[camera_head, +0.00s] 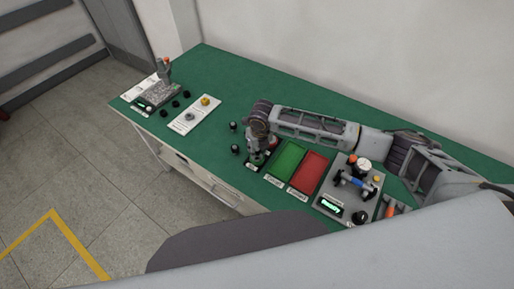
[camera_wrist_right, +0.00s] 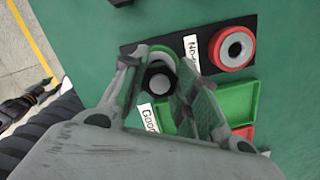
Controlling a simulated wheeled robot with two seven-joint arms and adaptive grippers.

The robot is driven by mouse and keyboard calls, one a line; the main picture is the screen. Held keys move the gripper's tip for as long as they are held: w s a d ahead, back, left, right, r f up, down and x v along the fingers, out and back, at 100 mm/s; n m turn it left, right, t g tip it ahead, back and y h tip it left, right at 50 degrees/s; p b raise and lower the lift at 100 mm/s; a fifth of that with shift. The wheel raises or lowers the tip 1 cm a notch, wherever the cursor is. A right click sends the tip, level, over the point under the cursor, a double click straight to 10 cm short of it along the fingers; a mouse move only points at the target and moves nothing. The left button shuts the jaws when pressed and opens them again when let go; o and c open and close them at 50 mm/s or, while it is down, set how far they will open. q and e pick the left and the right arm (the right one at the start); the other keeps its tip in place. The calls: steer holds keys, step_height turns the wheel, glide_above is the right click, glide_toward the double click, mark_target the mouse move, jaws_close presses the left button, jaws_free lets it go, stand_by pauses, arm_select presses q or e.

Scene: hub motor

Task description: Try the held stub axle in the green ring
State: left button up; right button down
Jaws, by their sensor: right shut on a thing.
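My right gripper (camera_head: 257,158) is over the front of the green bench, pointing down. In the right wrist view the gripper (camera_wrist_right: 158,84) is shut on the stub axle (camera_wrist_right: 158,82), seen end-on as a dark part with a pale round end. The green ring (camera_wrist_right: 143,50) lies right behind the axle in that view, on a black base, and is partly hidden by axle and fingers. I cannot tell whether the axle is inside the ring or above it. A red ring (camera_wrist_right: 220,50) with a pale metal centre sits beside it. My left gripper is not seen.
A green tray (camera_head: 288,157) and a red tray (camera_head: 311,170) lie right of the gripper. A grey fixture (camera_head: 335,197) with a display stands further right. Small black parts (camera_head: 234,126) stand to the left. A white card (camera_head: 194,116) lies beyond them; bench between is clear.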

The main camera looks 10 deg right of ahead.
steer(key=shift+p, duration=1.25)
stand_by(2.8)
steer(key=shift+f+b, duration=0.55)
steer(key=shift+f, duration=0.65)
stand_by(2.8)
